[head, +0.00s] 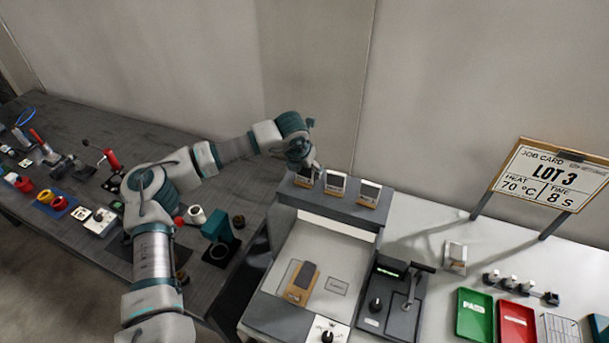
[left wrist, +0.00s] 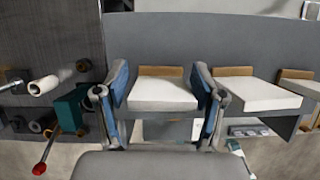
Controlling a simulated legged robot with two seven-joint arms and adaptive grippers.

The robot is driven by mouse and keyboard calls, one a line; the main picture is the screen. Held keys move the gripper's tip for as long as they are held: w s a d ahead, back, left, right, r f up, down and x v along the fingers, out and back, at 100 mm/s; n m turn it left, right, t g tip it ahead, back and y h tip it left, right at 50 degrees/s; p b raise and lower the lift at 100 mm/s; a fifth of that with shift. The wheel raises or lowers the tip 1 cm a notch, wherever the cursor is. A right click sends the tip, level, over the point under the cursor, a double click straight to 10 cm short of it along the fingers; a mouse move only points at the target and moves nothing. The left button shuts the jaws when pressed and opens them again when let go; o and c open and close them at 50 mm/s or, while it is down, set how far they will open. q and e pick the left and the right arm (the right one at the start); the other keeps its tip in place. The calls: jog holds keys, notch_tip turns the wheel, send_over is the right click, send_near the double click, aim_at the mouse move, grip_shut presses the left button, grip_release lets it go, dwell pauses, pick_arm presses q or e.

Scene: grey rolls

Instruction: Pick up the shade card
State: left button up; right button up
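Three small cards on tan backings stand in a row on the dark shelf of a light booth; I cannot tell which is the shade card. In the head view, the left card (head: 306,179) is partly hidden by my left gripper (head: 308,164); the middle card (head: 335,183) and right card (head: 369,193) are clear of it. In the left wrist view, the open fingers of my left gripper (left wrist: 160,78) stand either side of the left card's white face (left wrist: 162,94). Whether they touch it cannot be told. My right gripper is not in view.
A tan block with a dark top (head: 301,283) lies on the booth floor. A lever device (head: 392,298), green tray (head: 474,314) and red tray (head: 517,322) are at the right. A job card sign (head: 550,178) stands behind. The dark bench (head: 100,145) holds several tools.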

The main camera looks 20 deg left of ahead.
pick_arm(q)
jog(key=c, duration=0.6)
